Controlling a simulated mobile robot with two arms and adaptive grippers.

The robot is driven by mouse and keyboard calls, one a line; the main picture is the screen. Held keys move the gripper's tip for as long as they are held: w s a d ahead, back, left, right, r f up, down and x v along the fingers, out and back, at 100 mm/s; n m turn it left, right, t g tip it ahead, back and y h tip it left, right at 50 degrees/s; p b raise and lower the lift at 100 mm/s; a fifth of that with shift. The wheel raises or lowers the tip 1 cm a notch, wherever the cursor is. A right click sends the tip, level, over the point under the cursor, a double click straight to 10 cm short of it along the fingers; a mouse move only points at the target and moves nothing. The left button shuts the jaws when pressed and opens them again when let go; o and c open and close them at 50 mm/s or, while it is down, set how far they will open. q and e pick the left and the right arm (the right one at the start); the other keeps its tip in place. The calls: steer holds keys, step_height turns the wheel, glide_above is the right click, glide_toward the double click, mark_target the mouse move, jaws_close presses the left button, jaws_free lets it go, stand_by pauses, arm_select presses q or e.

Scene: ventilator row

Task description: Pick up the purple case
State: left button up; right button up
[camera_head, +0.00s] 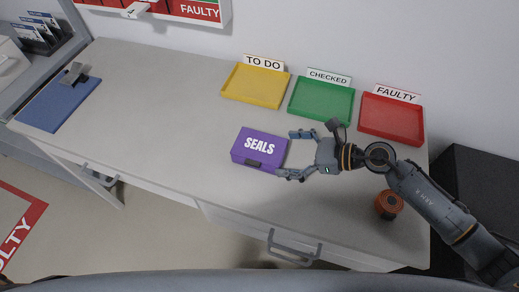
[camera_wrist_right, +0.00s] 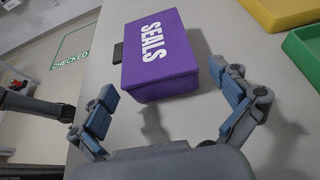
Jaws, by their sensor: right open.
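The purple case (camera_head: 259,149) lies on the grey worktop with white SEALS lettering on its lid. It also shows in the right wrist view (camera_wrist_right: 158,60), with a dark latch on one side. My right gripper (camera_head: 291,155) is open at the right of the case, its two fingers pointing toward it. In the right wrist view my right gripper (camera_wrist_right: 168,103) has nothing between its fingers, and the case stands just ahead of the fingertips. My left gripper does not show clearly in either view.
A yellow TO DO tray (camera_head: 256,86), a green CHECKED tray (camera_head: 321,101) and a red FAULTY tray (camera_head: 392,119) stand along the back. An orange-and-black round object (camera_head: 389,204) is under my right arm. A blue mat (camera_head: 58,103) lies far left. The worktop left of the case is clear.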

mark_target(269, 153)
steer(key=shift+f+p+x, duration=0.1)
steer(key=shift+p+x, duration=0.3)
steer(key=shift+x, duration=0.95)
steer(key=shift+f+p+x, duration=0.15)
steer(key=shift+p+x, duration=0.2)
steer(key=shift+x, duration=1)
steer(key=shift+s+d, duration=0.1)
steer(key=c, duration=1.1)
steer(key=shift+r, duration=0.15)
steer(key=shift+c, duration=0.2)
